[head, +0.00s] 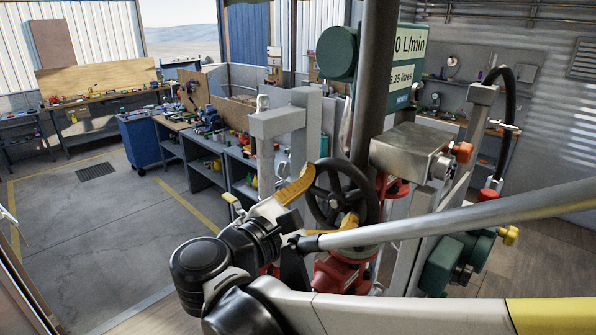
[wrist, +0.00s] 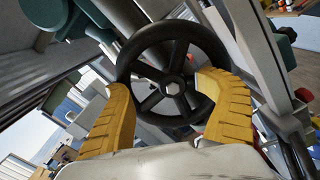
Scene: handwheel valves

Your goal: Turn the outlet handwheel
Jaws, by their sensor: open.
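The black spoked handwheel (head: 338,197) stands near the middle of the head view, in front of a thick dark vertical pipe. In the wrist view the handwheel (wrist: 173,87) faces me, with its hub near the centre. My gripper (head: 322,206) is open, its yellow fingers spread at the wheel. In the wrist view my gripper (wrist: 165,82) has one finger over the wheel's left edge and the other over its right side, covering parts of the rim. I cannot tell whether either finger touches it. No label names this wheel as the outlet one.
A grey metal frame (head: 288,123) stands left of the wheel. A metal box (head: 408,150) and a green flow sign (head: 408,65) are to the right and above. Red valve bodies (head: 345,272) sit below. Workbenches (head: 205,155) line the back; the floor at left is open.

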